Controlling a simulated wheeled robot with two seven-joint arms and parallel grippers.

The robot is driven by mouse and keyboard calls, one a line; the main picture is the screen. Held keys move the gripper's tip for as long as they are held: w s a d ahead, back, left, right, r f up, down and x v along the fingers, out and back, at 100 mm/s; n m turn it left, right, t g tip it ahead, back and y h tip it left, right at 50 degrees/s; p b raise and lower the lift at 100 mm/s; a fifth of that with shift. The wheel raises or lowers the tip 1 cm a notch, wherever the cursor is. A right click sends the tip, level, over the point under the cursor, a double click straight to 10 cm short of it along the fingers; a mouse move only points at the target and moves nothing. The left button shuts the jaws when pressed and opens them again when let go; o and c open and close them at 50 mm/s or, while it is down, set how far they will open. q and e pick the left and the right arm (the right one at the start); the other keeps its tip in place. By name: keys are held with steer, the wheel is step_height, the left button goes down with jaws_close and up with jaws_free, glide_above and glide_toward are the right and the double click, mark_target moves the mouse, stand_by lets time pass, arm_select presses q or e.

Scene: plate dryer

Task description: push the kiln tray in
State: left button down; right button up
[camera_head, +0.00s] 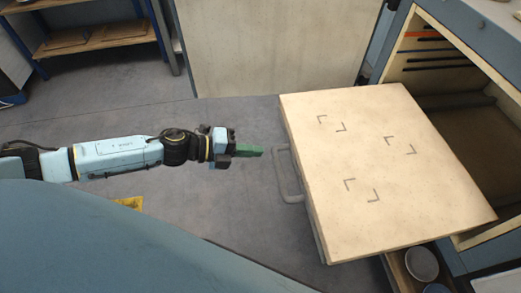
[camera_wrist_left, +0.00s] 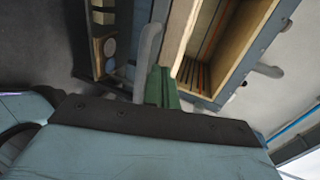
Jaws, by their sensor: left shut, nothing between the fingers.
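The kiln tray (camera_head: 365,215) is a flat cream slab with several dark corner marks on top. It sticks far out to the left from the cabinet opening (camera_head: 455,120) at the right of the head view. A grey handle (camera_head: 282,178) is on its left edge; it also shows in the left wrist view (camera_wrist_left: 148,45). My left gripper (camera_head: 258,152) has green fingers, shut and empty, pointing at the tray's handle side. A small gap shows between fingertips and handle in the head view. In the left wrist view the fingers (camera_wrist_left: 160,86) overlap the handle's near end; contact is unclear. My right gripper is out of view.
Below the tray, an open lower compartment holds round plates (camera_head: 421,263). A large pale panel (camera_head: 270,45) stands behind, and a shelf unit (camera_head: 85,40) is at the back left. The grey floor (camera_head: 130,215) around my left arm is mostly clear.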

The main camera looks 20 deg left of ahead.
mark_target(294, 152)
arm_select(q)
steer(key=x, duration=0.8)
steer(key=shift+w+d, duration=0.15)
steer(key=shift+w, duration=0.05)
